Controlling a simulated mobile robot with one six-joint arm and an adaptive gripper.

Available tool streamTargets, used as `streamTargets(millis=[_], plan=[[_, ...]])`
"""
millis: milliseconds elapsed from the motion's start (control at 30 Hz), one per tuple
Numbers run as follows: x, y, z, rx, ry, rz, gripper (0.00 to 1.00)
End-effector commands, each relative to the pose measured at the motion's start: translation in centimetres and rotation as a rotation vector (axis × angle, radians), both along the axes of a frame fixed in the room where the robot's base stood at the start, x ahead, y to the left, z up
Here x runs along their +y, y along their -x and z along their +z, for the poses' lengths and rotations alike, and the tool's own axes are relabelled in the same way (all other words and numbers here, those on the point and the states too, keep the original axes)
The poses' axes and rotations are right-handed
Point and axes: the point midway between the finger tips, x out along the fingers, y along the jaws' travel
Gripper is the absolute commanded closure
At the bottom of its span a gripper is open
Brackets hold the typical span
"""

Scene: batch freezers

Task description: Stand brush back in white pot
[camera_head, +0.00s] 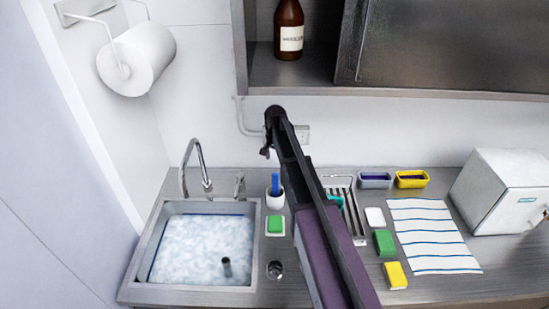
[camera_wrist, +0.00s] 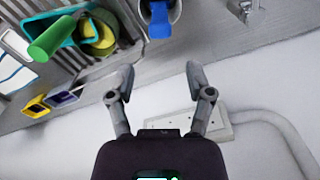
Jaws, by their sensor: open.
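The white pot (camera_head: 275,201) stands on the counter just right of the sink. A blue upright handle (camera_head: 275,183), seemingly the brush, stands inside it; its lower end is hidden. In the wrist view the pot (camera_wrist: 176,10) is at the top edge, with the blue handle (camera_wrist: 159,20) in it. My gripper (camera_head: 266,150) is raised near the back wall, above and apart from the pot. In the wrist view my gripper (camera_wrist: 160,77) has its fingers spread with nothing between them.
A sink (camera_head: 202,248) with foamy water and a tap is at left. A dish rack (camera_head: 350,210) is partly hidden behind my arm. Sponges, small tubs and a striped cloth (camera_head: 432,236) lie right. A shelf (camera_head: 400,92) overhangs the counter; a wall socket (camera_wrist: 190,130) is near my gripper.

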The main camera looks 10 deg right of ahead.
Motion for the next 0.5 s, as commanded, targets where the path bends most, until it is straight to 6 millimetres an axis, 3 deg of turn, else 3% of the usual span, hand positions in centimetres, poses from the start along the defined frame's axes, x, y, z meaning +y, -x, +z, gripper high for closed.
streamTargets(millis=[267, 367, 500], plan=[[0.0, 0.5, 0.0, 0.000, 0.000, 0.007, 0.33], [0.0, 1.9, 0.0, 0.000, 0.000, 0.030, 0.33], [0.0, 5.8, 0.0, 0.000, 0.000, 0.100, 0.33]])
